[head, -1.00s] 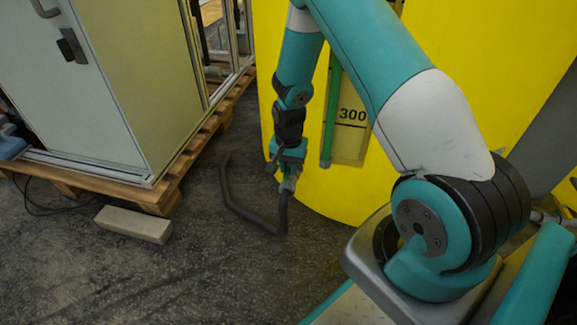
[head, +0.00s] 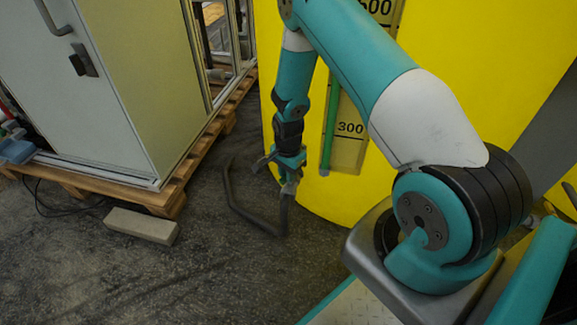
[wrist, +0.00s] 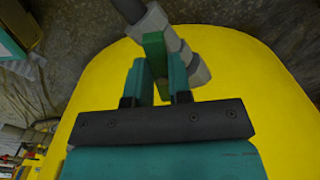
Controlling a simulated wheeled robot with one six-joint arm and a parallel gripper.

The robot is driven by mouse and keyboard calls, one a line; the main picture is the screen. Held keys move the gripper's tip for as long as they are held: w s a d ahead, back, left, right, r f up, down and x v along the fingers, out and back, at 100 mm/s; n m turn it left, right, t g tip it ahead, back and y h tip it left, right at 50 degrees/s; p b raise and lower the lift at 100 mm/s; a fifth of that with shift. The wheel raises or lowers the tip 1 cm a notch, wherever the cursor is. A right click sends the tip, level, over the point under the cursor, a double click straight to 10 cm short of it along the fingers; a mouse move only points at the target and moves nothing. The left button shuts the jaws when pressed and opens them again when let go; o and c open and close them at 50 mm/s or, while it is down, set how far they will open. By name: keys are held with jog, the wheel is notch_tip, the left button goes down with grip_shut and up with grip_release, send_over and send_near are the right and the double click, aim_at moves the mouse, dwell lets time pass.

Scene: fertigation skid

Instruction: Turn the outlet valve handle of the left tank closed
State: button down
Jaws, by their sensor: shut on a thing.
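The left tank is the big yellow tank (head: 430,120); its curved yellow wall also fills much of the wrist view (wrist: 245,75). Its outlet valve is a grey fitting low at the tank's edge, seen in the wrist view (wrist: 190,62). The green valve handle (wrist: 153,45) lies between my two teal fingertips. My gripper (wrist: 163,70) is shut on this handle. In the head view my gripper (head: 289,178) points down at the outlet near the floor, and the handle is mostly hidden there.
A dark hose (head: 238,205) runs from the outlet over the floor. A green level tube (head: 329,125) with a scale stands on the tank close to my arm. A cabinet on a wooden pallet (head: 160,197) and a grey block (head: 142,226) are left. Front floor is clear.

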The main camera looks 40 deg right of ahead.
jog(key=m+p, duration=0.2)
jog(key=m, duration=0.1)
jog(key=m+p, duration=0.2)
jog(key=m, duration=0.1)
jog(key=shift+w+d+r+m, duration=0.1)
jog(key=shift+w+r+m, duration=0.05)
jog(key=shift+m, duration=0.15)
jog(key=m+p, duration=0.1)
jog(key=m, duration=0.2)
jog(key=m+p, duration=0.2)
jog(key=m, duration=0.1)
jog(key=shift+w+d, duration=0.15)
jog(key=shift+d, duration=0.05)
jog(key=shift+f, duration=0.2)
jog(key=c, duration=1)
grip_release()
jog(key=shift+c, duration=0.2)
jog(key=shift+w, duration=0.1)
jog(key=shift+r, duration=0.1)
jog(key=shift+a+r, duration=0.1)
jog(key=shift+r, duration=0.1)
notch_tip(320, 180, up, 17)
jog(key=p, duration=0.6)
